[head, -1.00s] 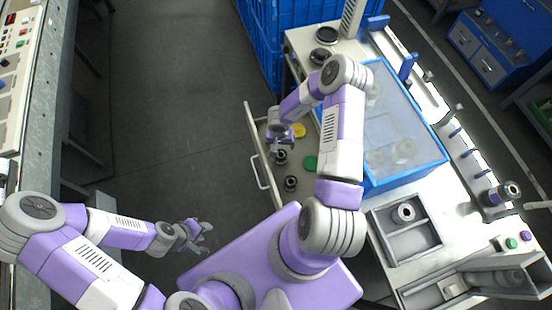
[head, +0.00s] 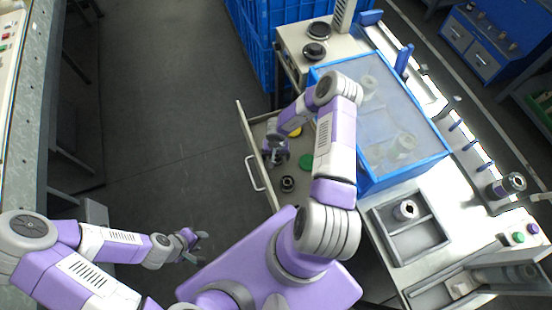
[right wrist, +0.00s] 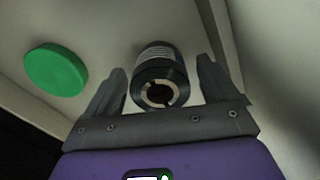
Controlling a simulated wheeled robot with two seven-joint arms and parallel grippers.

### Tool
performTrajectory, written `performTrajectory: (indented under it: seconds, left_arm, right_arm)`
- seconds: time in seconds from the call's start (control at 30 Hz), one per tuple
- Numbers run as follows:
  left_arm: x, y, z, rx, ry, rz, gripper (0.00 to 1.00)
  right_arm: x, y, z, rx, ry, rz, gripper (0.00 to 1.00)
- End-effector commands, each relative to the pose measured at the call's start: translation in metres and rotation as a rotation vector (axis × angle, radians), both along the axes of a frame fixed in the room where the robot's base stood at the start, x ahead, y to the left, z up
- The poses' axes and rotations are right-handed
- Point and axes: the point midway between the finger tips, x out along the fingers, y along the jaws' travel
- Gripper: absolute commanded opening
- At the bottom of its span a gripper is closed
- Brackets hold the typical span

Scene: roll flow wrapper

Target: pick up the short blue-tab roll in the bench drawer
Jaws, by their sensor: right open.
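A short dark roll (right wrist: 158,78) with a pale band and a pale-ringed core lies between the fingers of my right gripper in the right wrist view. My right gripper (right wrist: 160,92) is open, with a gap beside the roll on each side. No blue tab shows on it. In the head view my right gripper (head: 275,157) is low inside the open bench drawer (head: 247,143). Another dark roll (head: 287,184) stands in the drawer nearer my body. My left gripper (head: 196,247) is open and empty over the floor, away from the bench.
A green disc (head: 306,161) lies in the drawer; it also shows in the right wrist view (right wrist: 56,70). A yellow disc (head: 295,132) is partly hidden by my arm. The blue-framed clear cover (head: 385,125) stands on the bench beside my right arm. Drawer walls are close around my gripper.

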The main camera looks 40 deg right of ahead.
Motion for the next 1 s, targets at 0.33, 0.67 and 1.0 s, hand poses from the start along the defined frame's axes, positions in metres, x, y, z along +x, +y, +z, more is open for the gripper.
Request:
performTrajectory:
  seconds: [0.33, 0.67, 1.0]
  left_arm:
    - [0.0, 0.0, 0.001, 0.0, 0.0, 0.0, 0.4]
    - [0.0, 0.0, 0.001, 0.0, 0.0, 0.0, 0.4]
    - [0.0, 0.0, 0.016, 0.0, 0.0, 0.0, 0.4]
  right_arm:
    - [0.0, 0.0, 0.002, -0.001, -0.001, 0.0, 0.57]
    - [0.001, 0.0, 0.002, -0.001, -0.002, 0.0, 0.23]
    - [0.002, -0.001, 0.037, -0.003, -0.004, 0.0, 0.23]
